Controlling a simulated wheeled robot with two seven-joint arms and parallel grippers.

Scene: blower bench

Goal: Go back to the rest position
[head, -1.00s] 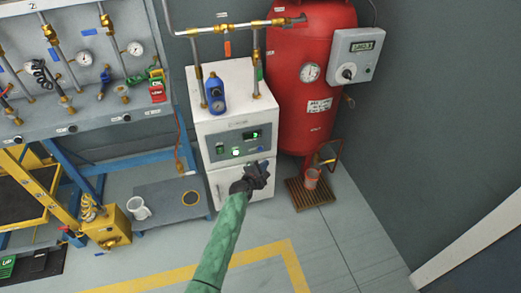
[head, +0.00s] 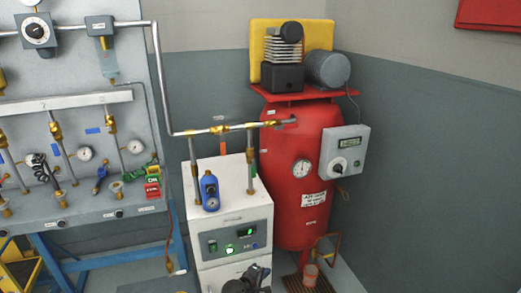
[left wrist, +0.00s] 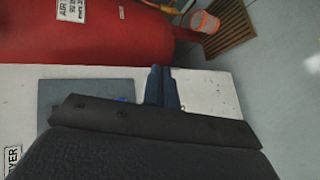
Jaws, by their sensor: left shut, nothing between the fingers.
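My left gripper (head: 262,272) shows at the bottom edge of the head view, in front of the lower part of the white dryer cabinet (head: 235,222). Its arm is cut off by the picture edge. In the left wrist view the two dark fingers (left wrist: 161,72) are together, with nothing between them, over the pale cabinet (left wrist: 218,98). I cannot tell whether they touch it. My right gripper is in neither view.
A red tank (head: 296,220) with a compressor on top stands right of the cabinet. A grey control box (head: 345,150) is on its side. A panel of gauges and valves (head: 100,150) stands at left. A wooden slatted mat (left wrist: 229,27) and orange-rimmed cup (left wrist: 205,22) lie beyond the tank.

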